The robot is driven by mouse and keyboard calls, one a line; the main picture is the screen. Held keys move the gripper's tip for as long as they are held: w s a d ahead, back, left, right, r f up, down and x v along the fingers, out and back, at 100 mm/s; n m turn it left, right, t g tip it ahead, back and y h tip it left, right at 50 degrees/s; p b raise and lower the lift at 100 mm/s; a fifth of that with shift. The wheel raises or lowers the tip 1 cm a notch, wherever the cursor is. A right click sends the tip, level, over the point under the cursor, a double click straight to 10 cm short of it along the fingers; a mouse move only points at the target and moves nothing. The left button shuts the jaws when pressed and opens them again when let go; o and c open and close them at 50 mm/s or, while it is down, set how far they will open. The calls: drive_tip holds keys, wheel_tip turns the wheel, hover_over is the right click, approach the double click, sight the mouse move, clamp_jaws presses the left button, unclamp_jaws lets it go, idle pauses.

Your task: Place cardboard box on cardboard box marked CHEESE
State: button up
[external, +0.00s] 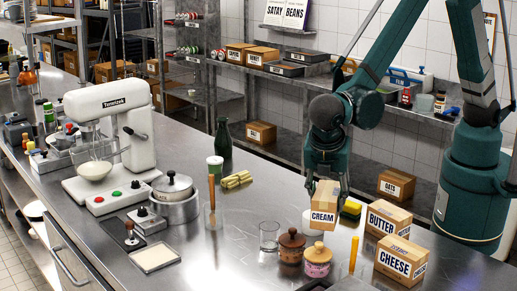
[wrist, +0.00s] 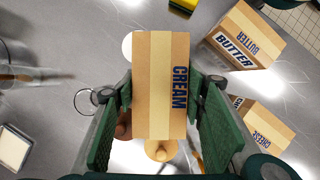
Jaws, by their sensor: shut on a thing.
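A cardboard box marked CREAM (external: 324,206) is held between the fingers of my green gripper (external: 325,183) above the steel counter. In the wrist view the CREAM box (wrist: 158,85) fills the space between the two finger pads of my gripper (wrist: 162,110). The cardboard box marked CHEESE (external: 400,260) stands on the counter to the right and nearer the camera. In the wrist view the CHEESE box (wrist: 258,125) is at the lower right, partly hidden by a finger. Its top looks bare.
A BUTTER box (external: 388,220) stands close behind the CHEESE box. Two lidded jars (external: 291,246) (external: 317,260), a glass (external: 269,236) and a yellow-handled tool (external: 354,254) stand near the held box. A yellow sponge (external: 351,209) lies behind. A shelf (external: 290,82) runs along the wall.

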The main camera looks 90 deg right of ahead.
drive_tip(key=s+a+r+n+t+p, duration=0.2)
drive_tip(key=s+a+n, duration=0.4)
drive_tip(key=s, duration=0.4)
drive_tip(key=s+a+r+n+t+y+p, duration=0.1)
drive_tip(key=s+a+r+n+t+p, duration=0.1)
drive_tip(key=s+a+n+p, duration=0.3)
drive_tip(key=s+a+r, duration=0.1)
drive_tip(key=s+a, duration=0.2)
drive_tip(key=s, duration=0.2)
drive_tip(key=shift+s+a+r+n, duration=0.15)
drive_tip(key=shift+a+r+n, duration=0.1)
drive_tip(key=shift+n, duration=0.15)
drive_tip(key=shift+f, duration=0.15)
drive_tip(key=b, duration=0.2)
hover_over(404, 246)
drive_tip(key=shift+f, duration=2.5)
drive_tip(key=shift+f, duration=0.15)
drive_tip(key=o, duration=1.2)
